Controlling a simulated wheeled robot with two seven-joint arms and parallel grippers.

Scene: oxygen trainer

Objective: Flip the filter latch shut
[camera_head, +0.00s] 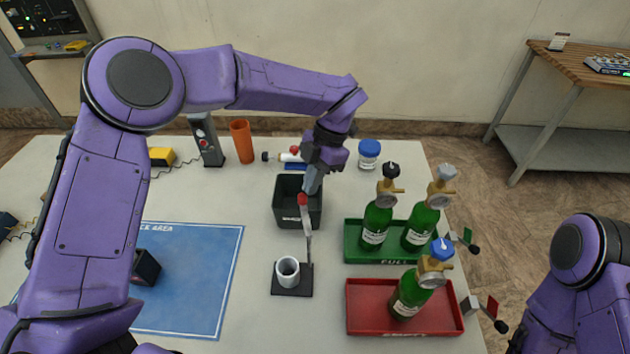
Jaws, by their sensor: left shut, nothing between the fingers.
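A white filter cup (287,270) stands on a small black base (292,290) in the middle of the table. A thin grey latch lever (308,240) rises from the base beside the cup. It stands nearly upright and ends in a red tip (303,199). My left gripper (310,188) points down just above and behind the red tip, its fingers shut with nothing held. I cannot tell whether the fingers touch the tip. My right arm (590,270) shows at the lower right; its gripper is not visible.
A black bin (298,216) stands behind the latch. A green tray (375,256) with two green bottles and a red tray (365,315) with one bottle stand to the right. A blue mat (205,270) lies left. An orange cup (242,142) and blue-lidded jar (369,152) stand behind.

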